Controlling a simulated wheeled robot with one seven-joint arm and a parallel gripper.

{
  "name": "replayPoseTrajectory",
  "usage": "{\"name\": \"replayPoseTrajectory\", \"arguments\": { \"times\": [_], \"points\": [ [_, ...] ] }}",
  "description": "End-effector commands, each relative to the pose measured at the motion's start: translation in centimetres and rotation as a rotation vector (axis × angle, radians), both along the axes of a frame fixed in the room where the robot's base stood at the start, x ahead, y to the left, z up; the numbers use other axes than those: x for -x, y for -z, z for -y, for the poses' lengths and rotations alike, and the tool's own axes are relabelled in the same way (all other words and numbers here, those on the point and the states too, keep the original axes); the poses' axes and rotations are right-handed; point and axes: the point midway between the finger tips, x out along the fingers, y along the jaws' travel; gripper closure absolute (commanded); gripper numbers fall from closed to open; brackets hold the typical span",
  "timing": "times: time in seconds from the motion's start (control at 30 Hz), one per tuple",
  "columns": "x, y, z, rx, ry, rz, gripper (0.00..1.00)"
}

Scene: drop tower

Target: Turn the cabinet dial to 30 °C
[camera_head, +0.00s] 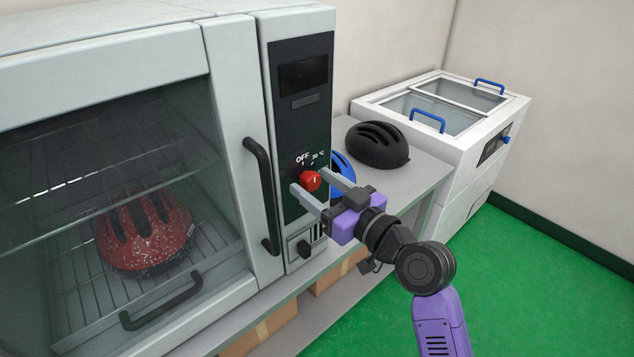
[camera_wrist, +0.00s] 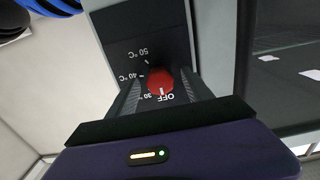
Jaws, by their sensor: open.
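The red cabinet dial (camera_head: 310,181) is on the dark control panel (camera_head: 302,118) right of the cabinet door. It also shows in the wrist view (camera_wrist: 159,78), upside down, with OFF, 30, 40 and 50 °C printed around it. A small white mark on the dial appears to point at OFF. My gripper (camera_head: 313,182) is open, with one finger on each side of the dial. I cannot tell whether the fingers touch it. The cabinet (camera_head: 232,130) is closed, and a red speckled helmet (camera_head: 145,232) sits on a rack behind its glass.
A black door handle (camera_head: 262,195) stands out just left of the panel. A black helmet (camera_head: 377,145) and a partly hidden blue helmet (camera_head: 340,180) lie on the grey bench (camera_head: 425,168). A white chest with blue handles (camera_head: 470,150) stands behind. Green floor is clear at right.

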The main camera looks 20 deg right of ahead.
Motion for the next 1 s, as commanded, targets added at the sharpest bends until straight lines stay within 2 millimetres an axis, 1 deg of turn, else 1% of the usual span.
{"name": "replayPoseTrajectory", "arguments": {
  "times": [0.2,0.27,0.4,0.47,0.5,0.77,1.0],
  "points": [
    [-0.04,0.03,-0.01,0.000,0.000,0.000,0.41],
    [-0.03,0.03,-0.01,0.000,0.000,0.000,0.53],
    [-0.02,0.02,0.00,0.000,0.000,0.000,0.80],
    [-0.02,0.02,0.00,0.000,0.000,0.000,0.92],
    [-0.02,0.02,0.00,0.000,0.000,0.000,1.00],
    [-0.01,0.00,0.00,-0.022,0.000,-0.007,1.00],
    [0.00,-0.04,-0.02,-0.129,0.000,-0.043,1.00]
  ]
}}
